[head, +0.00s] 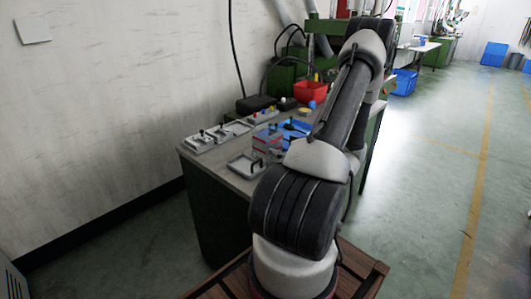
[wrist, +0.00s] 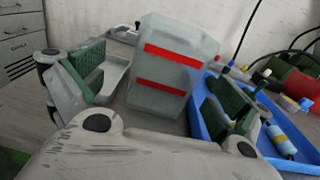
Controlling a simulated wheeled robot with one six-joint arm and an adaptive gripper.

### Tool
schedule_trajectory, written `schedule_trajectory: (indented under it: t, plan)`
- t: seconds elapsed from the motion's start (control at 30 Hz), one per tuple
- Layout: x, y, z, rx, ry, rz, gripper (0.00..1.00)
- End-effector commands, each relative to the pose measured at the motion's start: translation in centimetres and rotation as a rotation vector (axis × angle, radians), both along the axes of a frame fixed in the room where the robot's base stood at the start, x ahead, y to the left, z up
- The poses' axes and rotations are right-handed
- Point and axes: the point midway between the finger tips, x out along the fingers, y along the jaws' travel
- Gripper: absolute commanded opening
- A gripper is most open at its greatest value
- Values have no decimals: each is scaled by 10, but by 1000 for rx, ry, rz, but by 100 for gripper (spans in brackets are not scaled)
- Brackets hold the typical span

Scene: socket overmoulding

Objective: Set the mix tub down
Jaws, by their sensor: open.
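The mix tub (wrist: 165,70) is a grey-green block-like tub with two red bands in the wrist view. It stands out ahead of my gripper (wrist: 158,82), between the two green-padded fingers. The fingers are spread wide, with a clear gap between the left pad and the tub. The right pad lies close to the tub's lower right side; I cannot tell whether they touch. The tub's base appears at the grey bench top, but contact is hard to judge.
A blue tray (wrist: 196,130) with bottles and tools lies right of the tub. A pale grey tray (wrist: 117,75) is behind the left finger. In the head view the bench (head: 223,172) holds several grey trays, and a red bin (head: 310,91) stands at its back.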

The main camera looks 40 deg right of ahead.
Motion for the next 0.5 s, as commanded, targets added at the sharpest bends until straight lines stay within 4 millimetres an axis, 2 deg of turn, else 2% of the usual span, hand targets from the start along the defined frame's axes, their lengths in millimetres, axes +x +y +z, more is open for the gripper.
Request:
schedule_trajectory:
  t: [0.13,0.27,0.5]
  plan:
    - [7,-12,10,11,-40,-50,100]
    - [18,-10,13,21,-51,-45,100]
    - [50,-5,14,20,-50,-43,100]
